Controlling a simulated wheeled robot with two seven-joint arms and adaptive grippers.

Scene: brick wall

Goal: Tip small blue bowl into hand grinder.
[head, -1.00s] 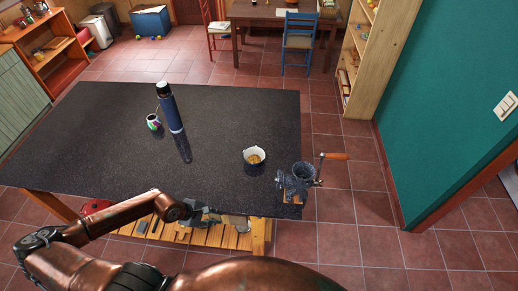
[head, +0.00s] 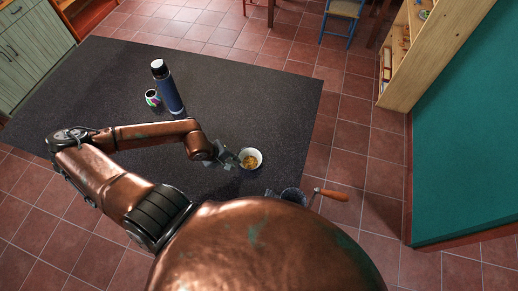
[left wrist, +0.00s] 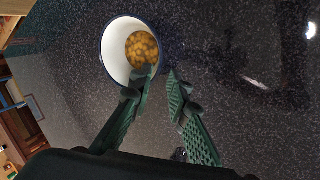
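The small blue bowl (head: 259,153), white inside with a dark blue rim and yellow-brown pieces in it, stands upright on the dark table. My left gripper (head: 232,157) is beside its left side. In the left wrist view the bowl (left wrist: 113,52) is at the top, and my left gripper (left wrist: 161,72) is open, with a gap between its green fingers. One fingertip overlaps the near rim and the other is outside it; contact cannot be told. The hand grinder (head: 291,194) is at the table's near right edge, its lower part hidden by my body.
A blue flask (head: 170,92) and a small patterned cup (head: 152,98) stand farther back on the dark table (head: 250,100). The grinder's crank with its wooden handle (head: 332,194) sticks out past the table's right edge. The tabletop behind the bowl is clear.

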